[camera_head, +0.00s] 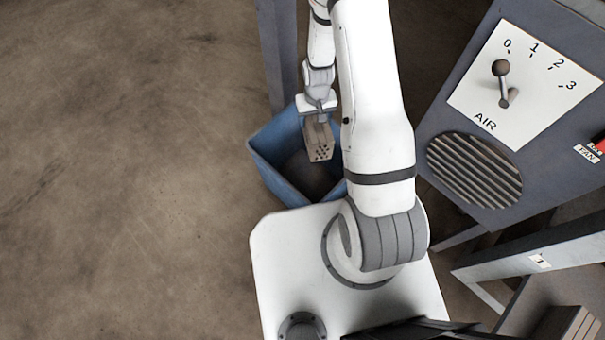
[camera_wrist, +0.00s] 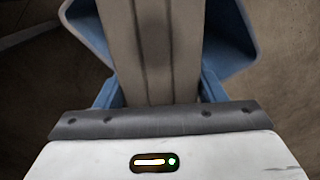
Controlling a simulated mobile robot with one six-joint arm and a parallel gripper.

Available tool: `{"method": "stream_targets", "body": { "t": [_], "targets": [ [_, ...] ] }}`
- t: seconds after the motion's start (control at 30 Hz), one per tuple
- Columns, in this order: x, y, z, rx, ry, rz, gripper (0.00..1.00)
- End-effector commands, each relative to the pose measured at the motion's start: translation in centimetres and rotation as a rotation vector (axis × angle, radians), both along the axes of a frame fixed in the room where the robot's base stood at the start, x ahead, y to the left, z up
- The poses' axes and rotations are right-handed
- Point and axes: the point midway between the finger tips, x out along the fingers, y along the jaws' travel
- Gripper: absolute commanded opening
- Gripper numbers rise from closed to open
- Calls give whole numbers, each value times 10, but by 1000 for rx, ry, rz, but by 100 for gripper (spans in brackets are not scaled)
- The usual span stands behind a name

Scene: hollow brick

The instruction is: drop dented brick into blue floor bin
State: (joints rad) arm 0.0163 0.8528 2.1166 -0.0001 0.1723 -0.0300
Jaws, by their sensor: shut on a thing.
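A grey-brown hollow brick (camera_head: 319,142) with several holes in its end hangs from my gripper (camera_head: 318,117). In the wrist view the brick (camera_wrist: 150,50) runs up from between the blue fingers of my gripper (camera_wrist: 152,95), which is shut on it. No dent can be made out clearly. The blue floor bin (camera_head: 268,165) stands on the floor under the brick, which is over the bin's opening. The bin's blue walls also show in the wrist view (camera_wrist: 232,40). My arm hides the bin's right side. The visible inside of the bin looks empty.
A grey machine (camera_head: 440,130) with an AIR lever (camera_head: 502,85) and a round vent stands at the right. A grey post (camera_head: 279,50) rises just behind the bin. A grey stand (camera_head: 540,258) is at lower right, with bricks (camera_head: 567,325) near it. The floor at left is clear.

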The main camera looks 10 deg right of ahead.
Motion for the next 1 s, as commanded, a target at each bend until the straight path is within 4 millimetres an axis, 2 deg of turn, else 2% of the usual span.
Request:
{"method": "stream_targets", "body": {
  "t": [0.03,0.1,0.6,1.0],
  "targets": [
    [4,0,-11,0,-7,2,7],
    [8,0,-14,0,-7,5,7],
    [22,-1,-28,0,-7,25,7],
    [22,-1,-37,0,-6,43,7]
  ]
}}
